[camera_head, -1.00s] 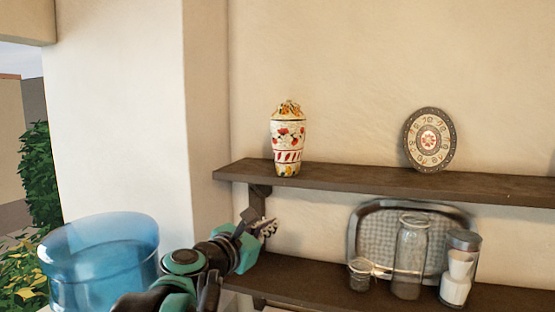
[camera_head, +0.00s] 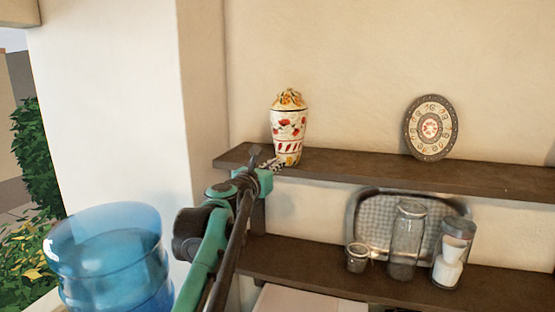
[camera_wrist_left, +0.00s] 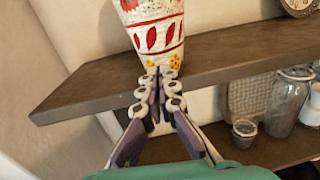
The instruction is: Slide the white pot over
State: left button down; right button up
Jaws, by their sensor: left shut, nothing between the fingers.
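The white pot (camera_head: 289,124), with red flowers and a yellow top, stands upright near the left end of the upper shelf (camera_head: 370,172). My left gripper (camera_head: 282,164) is shut and empty at the pot's lower left front. In the left wrist view the shut fingertips (camera_wrist_left: 160,74) point at the base of the pot (camera_wrist_left: 154,30), just in front of it. I cannot tell whether they touch it. The pot's top is cut off in that view. My right gripper is not in view.
A round decorated plate (camera_head: 431,127) leans on the wall farther right on the upper shelf. Between pot and plate the shelf is clear. The lower shelf (camera_head: 300,262) holds a tray (camera_head: 378,212) and several jars. A blue water bottle (camera_head: 110,258) stands at lower left.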

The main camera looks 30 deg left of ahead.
pick_arm(q)
jog(key=shift+w+a, duration=0.15)
jog(key=shift+w, duration=0.8)
jog(key=w, duration=0.6)
jog(key=w+a+p, duration=0.1)
jog(key=w, duration=0.3)
jog(key=shift+a, duration=0.1)
jog(key=shift+s, duration=0.1)
jog(key=shift+s, duration=0.1)
